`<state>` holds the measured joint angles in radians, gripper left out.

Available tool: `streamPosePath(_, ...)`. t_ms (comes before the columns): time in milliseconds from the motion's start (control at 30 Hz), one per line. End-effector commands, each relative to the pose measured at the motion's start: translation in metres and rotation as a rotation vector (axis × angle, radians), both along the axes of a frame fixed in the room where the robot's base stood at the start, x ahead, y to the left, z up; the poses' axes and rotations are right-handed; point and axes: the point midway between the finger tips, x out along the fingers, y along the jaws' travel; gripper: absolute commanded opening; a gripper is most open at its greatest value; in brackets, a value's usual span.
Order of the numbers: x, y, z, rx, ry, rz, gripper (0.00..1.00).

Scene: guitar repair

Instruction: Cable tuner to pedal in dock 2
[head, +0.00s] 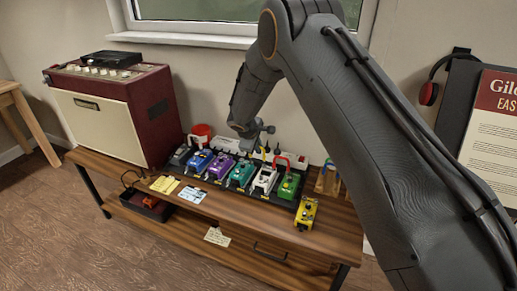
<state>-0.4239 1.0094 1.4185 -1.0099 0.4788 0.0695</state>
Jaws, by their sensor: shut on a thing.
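A dark pedalboard (260,194) on the wooden bench holds a row of pedals. From left they are grey (181,155), blue (199,161), purple (220,167), teal (241,175), white (264,180) and green (289,187). I cannot tell which is the tuner or read dock numbers. My gripper (258,131) is behind and above the row, near the teal and white pedals. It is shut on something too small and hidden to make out. Small dark and yellow plugs (264,152) show just below it. A red cable (293,159) arches behind the green pedal.
A yellow pedal (306,213) stands off the board at the front right. Yellow notes (165,184) and a pale card (193,195) lie in front. A red amplifier (125,110) stands at left, a red mug (202,132) behind. A small wooden stand (327,181) is at right.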

Motion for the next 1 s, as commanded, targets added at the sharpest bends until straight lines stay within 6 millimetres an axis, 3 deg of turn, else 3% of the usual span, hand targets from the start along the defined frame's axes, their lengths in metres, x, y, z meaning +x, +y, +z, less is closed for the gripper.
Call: streamPosePath(1000,0.0001,0.0002,-0.0094,0.000,0.000,0.000,0.00)
